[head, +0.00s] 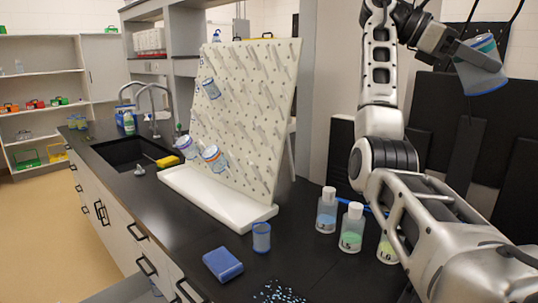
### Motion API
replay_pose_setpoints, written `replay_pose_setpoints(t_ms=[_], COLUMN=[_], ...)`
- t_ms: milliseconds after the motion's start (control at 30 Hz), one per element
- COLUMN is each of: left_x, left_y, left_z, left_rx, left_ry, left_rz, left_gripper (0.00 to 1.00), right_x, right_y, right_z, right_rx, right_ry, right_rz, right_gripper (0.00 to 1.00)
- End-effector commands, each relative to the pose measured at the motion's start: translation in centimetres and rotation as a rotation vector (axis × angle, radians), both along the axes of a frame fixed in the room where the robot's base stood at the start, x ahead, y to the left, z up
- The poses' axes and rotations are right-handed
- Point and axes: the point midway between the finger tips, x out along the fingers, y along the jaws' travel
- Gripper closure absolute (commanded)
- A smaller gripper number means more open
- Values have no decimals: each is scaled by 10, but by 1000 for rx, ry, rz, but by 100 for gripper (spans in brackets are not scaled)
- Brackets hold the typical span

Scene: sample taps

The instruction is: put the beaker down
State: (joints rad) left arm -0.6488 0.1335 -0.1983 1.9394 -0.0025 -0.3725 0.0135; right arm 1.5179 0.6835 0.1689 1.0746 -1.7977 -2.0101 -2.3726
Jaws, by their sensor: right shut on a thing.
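The black counter (190,225) runs from the sink to the front. Another blue-rimmed beaker (261,238) stands upright on it, in front of the white drying rack's tray (215,200). My left gripper is not in view.
The pegged drying rack (245,110) holds several beakers, such as one at its upper left (211,88). White-capped bottles (326,212) stand right of the rack, partly behind my right arm. A blue block (222,264) lies near the front edge. Blue bits (278,292) are scattered beside it.

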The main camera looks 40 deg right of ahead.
Motion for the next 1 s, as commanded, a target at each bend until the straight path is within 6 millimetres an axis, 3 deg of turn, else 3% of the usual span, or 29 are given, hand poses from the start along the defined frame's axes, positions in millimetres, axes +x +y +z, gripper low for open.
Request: replay_pose_setpoints(t_ms=[167,267,400,600,800,1000], left_x=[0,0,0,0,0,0], left_y=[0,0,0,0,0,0], left_z=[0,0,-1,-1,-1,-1], left_rx=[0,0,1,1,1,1], left_ry=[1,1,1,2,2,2], left_rz=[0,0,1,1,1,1], left_gripper=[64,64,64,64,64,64], right_x=[41,76,138,200,234,243], right_y=[7,16,41,86,141,196], right_z=[-6,-17,-52,-116,-189,-255], right_rx=[-4,-7,-4,1,4,7], right_ry=[4,6,9,14,15,16], right_rz=[236,437,822,1300,1715,2041], right_gripper=[63,63,63,63,63,63])
